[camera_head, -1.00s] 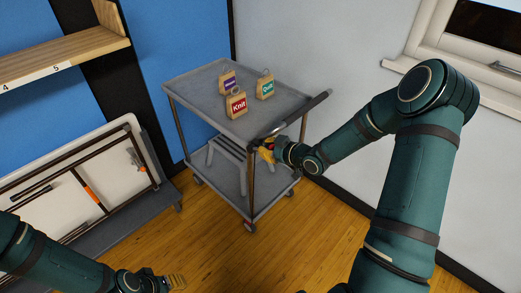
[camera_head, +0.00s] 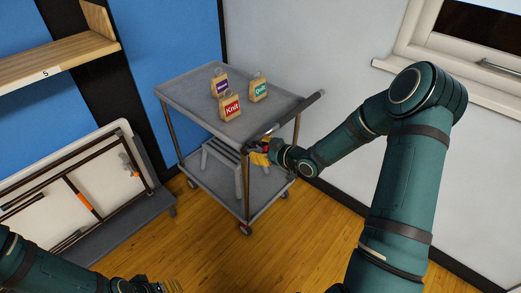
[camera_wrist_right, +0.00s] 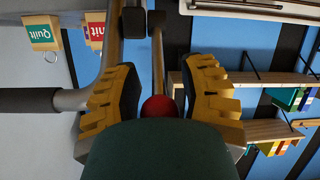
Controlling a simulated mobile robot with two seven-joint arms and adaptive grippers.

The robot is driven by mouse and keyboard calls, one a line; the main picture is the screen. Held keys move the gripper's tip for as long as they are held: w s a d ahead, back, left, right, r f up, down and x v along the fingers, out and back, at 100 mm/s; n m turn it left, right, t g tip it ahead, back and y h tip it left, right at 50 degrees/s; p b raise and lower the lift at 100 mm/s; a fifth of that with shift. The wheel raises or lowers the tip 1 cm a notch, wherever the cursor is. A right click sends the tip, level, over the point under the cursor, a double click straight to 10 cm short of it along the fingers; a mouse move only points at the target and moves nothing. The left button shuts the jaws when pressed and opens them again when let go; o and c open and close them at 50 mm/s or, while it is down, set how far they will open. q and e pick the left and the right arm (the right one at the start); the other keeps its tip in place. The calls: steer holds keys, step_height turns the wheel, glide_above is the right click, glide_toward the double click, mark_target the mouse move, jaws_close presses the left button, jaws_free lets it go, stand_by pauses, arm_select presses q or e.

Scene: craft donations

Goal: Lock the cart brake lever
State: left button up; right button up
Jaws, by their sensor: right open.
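The grey cart (camera_head: 185,94) stands by the wall in the head view, with a dark push handle (camera_head: 295,112) at its right end. My right gripper (camera_head: 259,154) has yellow fingers and is at the handle end, below the top tray. In the right wrist view the gripper (camera_wrist_right: 163,100) is open, its fingers either side of the brake lever (camera_wrist_right: 158,60). The lever's red knob (camera_wrist_right: 159,107) shows between the fingers, with visible gaps; its lower part is hidden by my green gripper body. My left gripper (camera_head: 163,287) is partly cut off at the bottom edge.
Several paper bags labelled Knit (camera_head: 230,106), Quilt (camera_head: 258,90) and a purple label (camera_head: 219,85) stand on the cart top. A grey stool (camera_head: 222,152) is under it. A white board (camera_head: 75,190) leans at left. Wooden floor (camera_head: 240,262) in front is clear.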

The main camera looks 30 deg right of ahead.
steer(key=v, duration=1.2)
steer(key=shift+f, duration=0.1)
steer(key=a+f+m+g, duration=0.45)
steer(key=a+f, duration=0.65)
steer(key=a, duration=0.3)
steer(key=s+a+f+m+g+h, duration=0.1)
steer(key=s+a+f+m+g, duration=0.2)
steer(key=s+a+f+g, duration=0.3)
steer(key=s+a+f, duration=0.2)
steer(key=s+a, duration=0.3)
steer(key=s, duration=0.1)
steer(key=shift+s+a+f+m+g+h, duration=0.2)
steer(key=shift+s+f+m+g+h, duration=0.05)
steer(key=shift+s+m+g+h, duration=0.1)
